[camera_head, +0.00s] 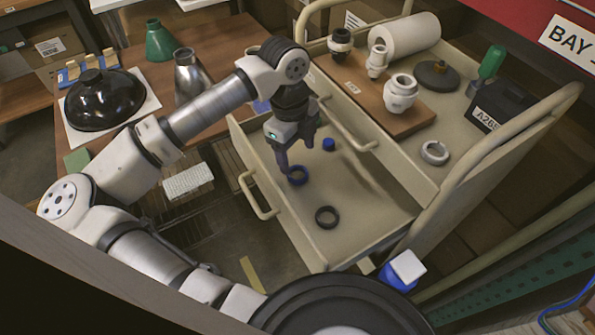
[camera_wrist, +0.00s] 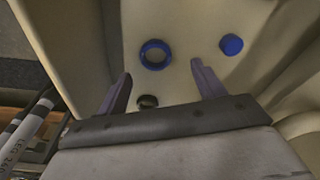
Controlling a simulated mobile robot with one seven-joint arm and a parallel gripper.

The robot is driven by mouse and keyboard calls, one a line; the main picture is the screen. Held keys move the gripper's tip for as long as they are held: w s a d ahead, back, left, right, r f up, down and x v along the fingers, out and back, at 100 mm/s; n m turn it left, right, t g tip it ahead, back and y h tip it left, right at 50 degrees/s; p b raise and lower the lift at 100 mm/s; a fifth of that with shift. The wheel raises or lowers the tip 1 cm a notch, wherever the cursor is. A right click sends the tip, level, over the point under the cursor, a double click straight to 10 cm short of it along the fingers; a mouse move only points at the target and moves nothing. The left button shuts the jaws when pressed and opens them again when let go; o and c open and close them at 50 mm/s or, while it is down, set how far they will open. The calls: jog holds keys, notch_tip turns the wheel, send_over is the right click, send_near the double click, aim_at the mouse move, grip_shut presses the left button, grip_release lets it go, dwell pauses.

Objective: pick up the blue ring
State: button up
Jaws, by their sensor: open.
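The blue ring (camera_head: 303,178) lies flat on the floor of the open cart drawer (camera_head: 365,205). In the wrist view the blue ring (camera_wrist: 155,67) shows whole, just beyond and between the fingertips. My gripper (camera_head: 288,170) is over the drawer, pointing down, with a finger beside the ring in the head view. The wrist view shows my gripper (camera_wrist: 161,70) open, its two fingers apart with nothing held between them. I cannot tell the exact height of the fingertips above the ring.
A small blue cap (camera_head: 329,144) and a dark ring (camera_head: 326,217) also lie in the drawer. The drawer walls and handles (camera_head: 258,196) surround my gripper. White lamp parts (camera_head: 401,94) stand on a board atop the cart. A black lampshade (camera_head: 104,99) is on the left table.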

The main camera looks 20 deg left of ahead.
jog(key=f+p, duration=0.1)
jog(key=f, duration=0.1)
jog(key=f+p, duration=0.1)
jog(key=f, duration=0.1)
jog(key=shift+s+d, duration=0.1)
jog(key=shift+s, duration=0.3)
jog(key=shift+f, duration=0.55)
jog(key=c, duration=1.1)
